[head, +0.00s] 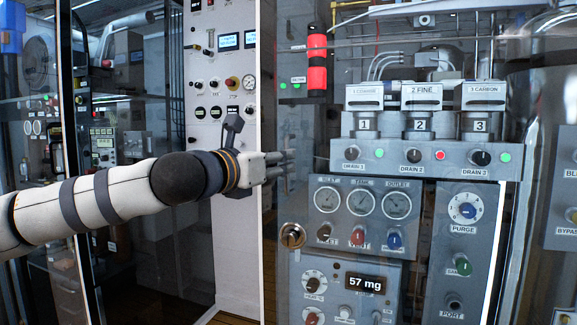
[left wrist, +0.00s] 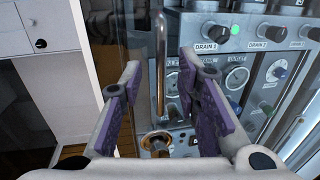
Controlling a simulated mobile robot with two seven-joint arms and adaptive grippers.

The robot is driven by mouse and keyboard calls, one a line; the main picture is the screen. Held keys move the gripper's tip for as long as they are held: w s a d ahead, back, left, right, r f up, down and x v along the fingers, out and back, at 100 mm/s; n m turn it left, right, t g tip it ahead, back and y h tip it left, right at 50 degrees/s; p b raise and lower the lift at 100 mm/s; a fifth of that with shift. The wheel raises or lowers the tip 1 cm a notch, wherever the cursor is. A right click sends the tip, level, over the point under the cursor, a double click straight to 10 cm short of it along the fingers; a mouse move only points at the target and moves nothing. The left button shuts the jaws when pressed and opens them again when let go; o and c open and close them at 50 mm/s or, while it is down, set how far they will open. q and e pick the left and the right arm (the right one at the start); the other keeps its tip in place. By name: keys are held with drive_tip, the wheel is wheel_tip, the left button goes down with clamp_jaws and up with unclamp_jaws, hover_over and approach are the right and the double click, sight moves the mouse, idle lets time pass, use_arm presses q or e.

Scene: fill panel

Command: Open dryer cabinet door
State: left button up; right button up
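The dryer cabinet (head: 420,215) stands on the right in the head view, with gauges, knobs, numbered filter units and a "57 mg" display seen behind what looks like a clear door. A round metal lock or knob (head: 292,236) sits at its left side; it also shows in the left wrist view (left wrist: 157,140). A vertical metal bar handle (left wrist: 160,60) stands above it in the left wrist view. My left gripper (head: 280,163) is open, its purple-padded fingers on either side of the handle in that view, with no contact visible. My right gripper is not in view.
A white panel (head: 225,240) with switches and a gauge stands left of the cabinet, behind my left arm. Glass-fronted shelving (head: 35,130) is at the far left. A red light column (head: 317,62) is at the top, and a large metal vessel (head: 545,100) is at right.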

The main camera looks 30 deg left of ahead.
sight(288, 188)
use_arm(q)
drive_tip(key=shift+w, duration=2)
drive_tip(key=shift+r, duration=0.1)
clamp_jaws()
drive_tip(key=shift+d, duration=0.1)
